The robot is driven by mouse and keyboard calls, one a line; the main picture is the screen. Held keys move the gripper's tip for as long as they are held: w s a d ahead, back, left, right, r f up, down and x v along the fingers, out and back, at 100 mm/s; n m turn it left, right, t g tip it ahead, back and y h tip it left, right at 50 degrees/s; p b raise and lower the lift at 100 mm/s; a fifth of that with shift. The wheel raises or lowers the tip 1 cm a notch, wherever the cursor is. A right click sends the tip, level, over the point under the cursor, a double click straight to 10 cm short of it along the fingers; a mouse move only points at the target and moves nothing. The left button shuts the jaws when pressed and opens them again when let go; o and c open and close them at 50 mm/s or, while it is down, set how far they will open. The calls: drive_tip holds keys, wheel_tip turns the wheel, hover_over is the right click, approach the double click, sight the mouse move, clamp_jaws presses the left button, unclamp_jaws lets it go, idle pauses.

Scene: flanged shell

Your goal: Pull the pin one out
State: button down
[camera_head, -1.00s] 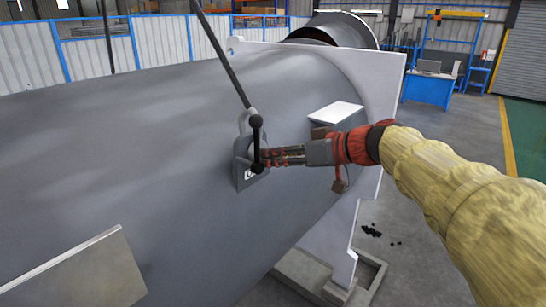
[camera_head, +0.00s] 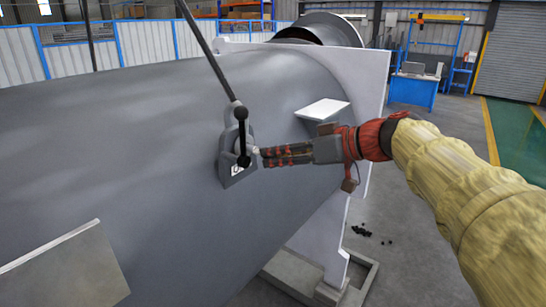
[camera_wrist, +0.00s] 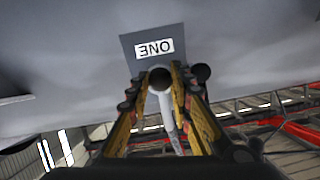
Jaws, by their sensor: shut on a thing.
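The dark shell (camera_head: 130,140) carries a grey bracket (camera_head: 226,165) with a plate marked ONE (camera_head: 238,170); the plate shows upside down in the wrist view (camera_wrist: 154,47). My gripper (camera_head: 262,156) reaches in from the right, just off the bracket. It is shut on pin one, whose pale end (camera_head: 255,150) shows at the fingertips. In the wrist view a round dark end of pin one (camera_wrist: 160,79) lies between the two fingers (camera_wrist: 157,88). How deep the pin sits in the bracket is hidden.
A black bar with ball ends (camera_head: 242,138) stands across the bracket's front, close to the fingertips. A long dark rod (camera_head: 207,50) runs up from the bracket. A pale block (camera_head: 323,109) juts from the shell above my gripper. A white flange (camera_head: 372,95) stands behind.

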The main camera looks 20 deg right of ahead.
drive_tip(key=shift+s+d+b, duration=0.5)
drive_tip(key=shift+s, duration=0.3)
drive_tip(key=shift+s+d+b, duration=0.55)
drive_tip(key=shift+s, duration=0.2)
drive_tip(key=shift+s+d+b, duration=0.5)
drive_tip(key=shift+s, duration=0.3)
